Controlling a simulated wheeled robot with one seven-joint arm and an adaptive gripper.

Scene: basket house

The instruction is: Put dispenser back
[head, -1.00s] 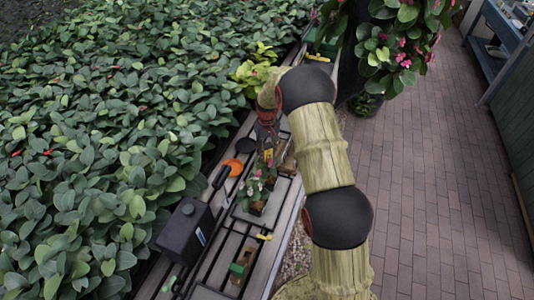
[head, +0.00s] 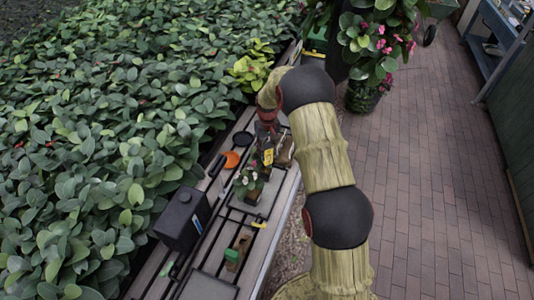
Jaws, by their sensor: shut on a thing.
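My gripper (head: 268,155) is over the narrow bench, at the end of my arm, and shows small and dark below a red joint. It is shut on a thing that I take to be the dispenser. The held thing is mostly hidden by the gripper and cannot be made out clearly. A yellow mark shows at the gripper. A small potted plant with pale flowers (head: 247,184) stands close in front, to the left of my gripper. A brown object (head: 286,151) is just to its right; whether they touch cannot be told.
The bench also holds a black box-like canister (head: 182,218), an orange disc (head: 231,159), a green-topped wooden block (head: 233,257) and a yellow piece (head: 259,221). Dense foliage (head: 90,140) borders the left. A flowering plant (head: 368,60) stands behind right. The brick floor (head: 430,200) is clear.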

